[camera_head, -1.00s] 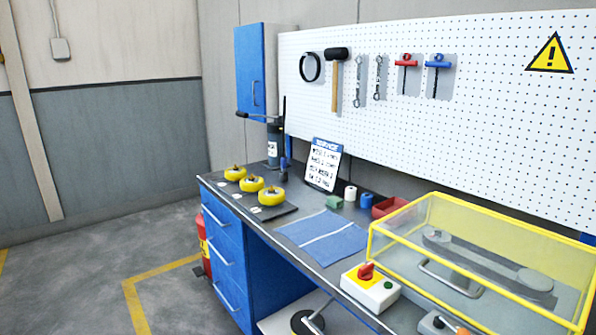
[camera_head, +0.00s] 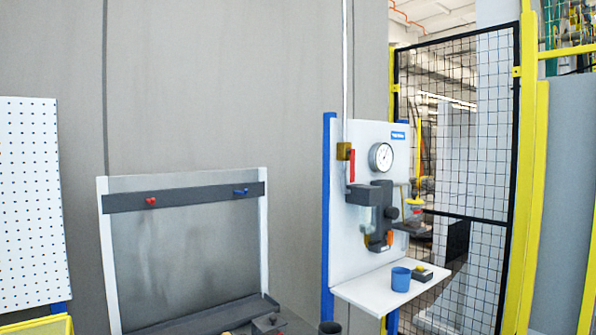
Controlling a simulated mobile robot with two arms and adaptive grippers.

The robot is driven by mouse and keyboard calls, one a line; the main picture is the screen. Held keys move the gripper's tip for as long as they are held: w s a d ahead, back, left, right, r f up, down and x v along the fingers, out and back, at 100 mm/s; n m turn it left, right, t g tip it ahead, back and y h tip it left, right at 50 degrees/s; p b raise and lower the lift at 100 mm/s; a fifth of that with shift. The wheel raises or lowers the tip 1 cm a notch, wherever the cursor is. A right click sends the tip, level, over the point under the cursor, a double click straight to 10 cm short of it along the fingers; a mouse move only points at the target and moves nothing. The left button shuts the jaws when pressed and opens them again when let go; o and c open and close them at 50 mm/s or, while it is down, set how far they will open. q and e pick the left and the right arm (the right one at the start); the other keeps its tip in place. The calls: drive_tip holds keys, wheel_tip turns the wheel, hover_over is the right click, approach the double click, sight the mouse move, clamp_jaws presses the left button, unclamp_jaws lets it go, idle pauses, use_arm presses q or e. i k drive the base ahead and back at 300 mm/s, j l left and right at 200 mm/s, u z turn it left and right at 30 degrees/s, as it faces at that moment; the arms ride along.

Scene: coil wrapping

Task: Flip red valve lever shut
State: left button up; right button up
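A red valve lever (camera_head: 352,166) shows on the white wall panel (camera_head: 350,235) at the right of the middle. It hangs down, roughly vertical, beside a small brass-coloured valve body (camera_head: 344,151) on a thin upright pipe (camera_head: 344,70). A round gauge (camera_head: 381,157) sits just right of the lever. Below it is a dark filter unit with a clear bowl (camera_head: 366,219). Neither of my grippers is in view.
A white shelf (camera_head: 375,293) under the panel holds a blue cup (camera_head: 401,279) and a small dark box (camera_head: 422,274). A grey-backed rack (camera_head: 190,260) stands to the left. A black mesh fence (camera_head: 470,150) with yellow posts stands to the right.

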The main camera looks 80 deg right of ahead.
sight(349, 151)
drive_tip(key=z, duration=3)
